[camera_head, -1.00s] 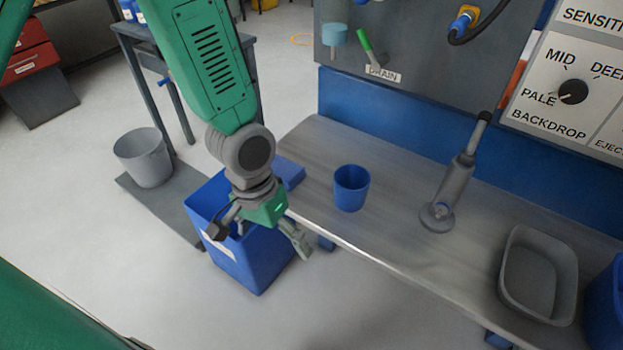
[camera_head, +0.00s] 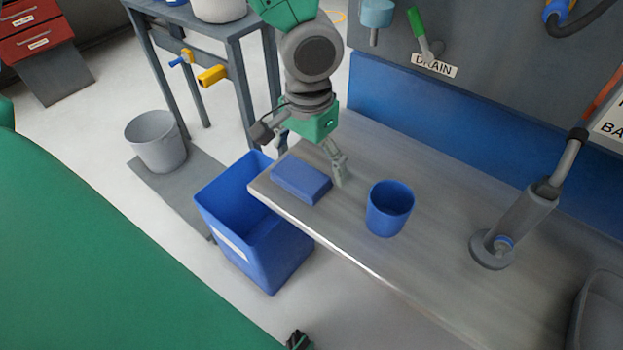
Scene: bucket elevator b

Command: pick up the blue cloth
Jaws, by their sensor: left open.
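The blue cloth (camera_head: 301,180) looks like a flat folded block. It lies on the left end of the metal bench (camera_head: 345,238). My left gripper (camera_head: 309,160) is open, with its fingers spread above and behind the cloth. One finger comes down near the cloth's right far corner, and the other is towards its left far side. I cannot tell whether the right finger touches the bench. Nothing shows between the fingers.
A blue cup (camera_head: 390,208) stands right of the cloth. A grey lever device (camera_head: 515,222) is farther right. An open blue bin (camera_head: 262,245) stands on the floor beside the bench's left end. A grey bucket (camera_head: 157,142) is farther left. The wall panel (camera_head: 480,75) rises behind.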

